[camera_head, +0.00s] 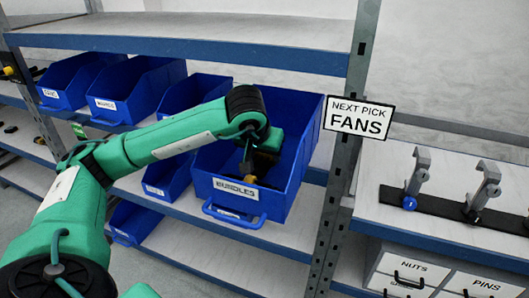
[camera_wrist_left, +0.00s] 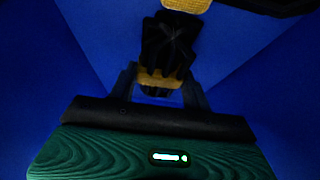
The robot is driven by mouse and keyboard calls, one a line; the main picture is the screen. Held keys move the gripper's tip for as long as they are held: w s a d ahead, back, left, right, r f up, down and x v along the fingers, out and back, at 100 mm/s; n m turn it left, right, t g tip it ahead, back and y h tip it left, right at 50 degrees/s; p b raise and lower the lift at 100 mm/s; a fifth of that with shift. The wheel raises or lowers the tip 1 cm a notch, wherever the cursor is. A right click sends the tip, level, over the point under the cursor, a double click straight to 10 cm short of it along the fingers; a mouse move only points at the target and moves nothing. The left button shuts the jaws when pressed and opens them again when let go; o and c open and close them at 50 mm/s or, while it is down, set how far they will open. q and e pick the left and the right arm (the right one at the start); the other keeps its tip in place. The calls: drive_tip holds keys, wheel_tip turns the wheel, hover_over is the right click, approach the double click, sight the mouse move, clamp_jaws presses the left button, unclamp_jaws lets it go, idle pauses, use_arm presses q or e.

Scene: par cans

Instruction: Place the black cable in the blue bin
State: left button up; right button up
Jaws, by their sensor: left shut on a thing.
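The blue bin (camera_head: 304,150) labelled BUNDLES sits on the middle shelf, left of the grey post. My left gripper (camera_head: 247,166) reaches down into this bin from above. It is shut on the black cable, a dark bundle with yellow bands that shows in the left wrist view (camera_wrist_left: 168,45). In that view the left gripper (camera_wrist_left: 160,88) has a finger on each side of the bundle, with blue bin walls around it. In the head view the cable is small and dark, partly hidden by my gripper. I cannot tell whether it touches the bin floor.
Several other blue bins (camera_head: 118,108) stand to the left on the shelves. A grey post (camera_head: 345,165) with a white sign (camera_head: 358,118) reading FANS is close on the right. A shelf board (camera_head: 190,28) runs above. Metal hooks (camera_head: 418,172) and labelled drawers are at the right.

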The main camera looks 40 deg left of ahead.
sight(262, 158)
drive_tip(key=shift+w, duration=0.15)
use_arm(q)
drive_tip(key=o, duration=1.2)
drive_tip(key=shift+r, duration=0.15)
drive_tip(key=v, duration=0.3)
drive_tip(key=shift+r, duration=0.1)
drive_tip(key=v, duration=0.8)
drive_tip(key=shift+s+r, duration=0.3)
use_arm(e)
drive_tip(key=shift+a+r, duration=0.15)
drive_tip(key=shift+r, duration=0.1)
